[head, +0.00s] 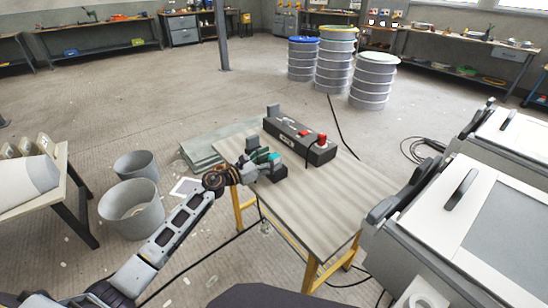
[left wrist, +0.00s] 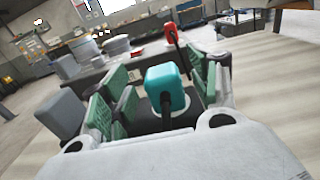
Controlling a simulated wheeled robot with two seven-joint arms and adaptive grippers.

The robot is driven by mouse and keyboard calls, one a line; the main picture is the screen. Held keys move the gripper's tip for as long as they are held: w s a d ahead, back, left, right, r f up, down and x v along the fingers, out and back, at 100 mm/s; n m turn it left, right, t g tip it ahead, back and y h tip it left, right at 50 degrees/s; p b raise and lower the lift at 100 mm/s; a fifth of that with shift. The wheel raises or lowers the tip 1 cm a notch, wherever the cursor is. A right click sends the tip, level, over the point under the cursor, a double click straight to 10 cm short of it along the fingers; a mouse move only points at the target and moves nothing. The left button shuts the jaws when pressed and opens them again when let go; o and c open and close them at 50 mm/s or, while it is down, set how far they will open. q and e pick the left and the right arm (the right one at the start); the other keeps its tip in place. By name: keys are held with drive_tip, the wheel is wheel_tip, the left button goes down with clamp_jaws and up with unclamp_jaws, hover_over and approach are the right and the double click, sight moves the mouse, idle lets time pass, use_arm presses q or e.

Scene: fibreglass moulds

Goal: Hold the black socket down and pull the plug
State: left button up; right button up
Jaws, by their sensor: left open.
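A long dark box (head: 290,135) lies on the table's far side, with a red plug (head: 322,140) on its near right end and a cable from it. The red plug also shows beyond my gripper in the left wrist view (left wrist: 172,35). A teal plug (left wrist: 167,88) with a black cable stands between the green-padded fingers of my left gripper (left wrist: 155,95), which is open around it. In the head view my left gripper (head: 268,163) is low over the table's left part, beside the box. My right gripper is not in view.
The table (head: 335,185) has a bare right half. Two grey bins (head: 132,212) and a stack of greenish sheets (head: 205,150) stand left of it. A white-lidded machine (head: 460,210) is close on the right. Drums (head: 335,60) stand behind, and cables lie on the floor.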

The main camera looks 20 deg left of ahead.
use_arm(q)
drive_tip(key=shift+x, duration=0.95)
clamp_jaws()
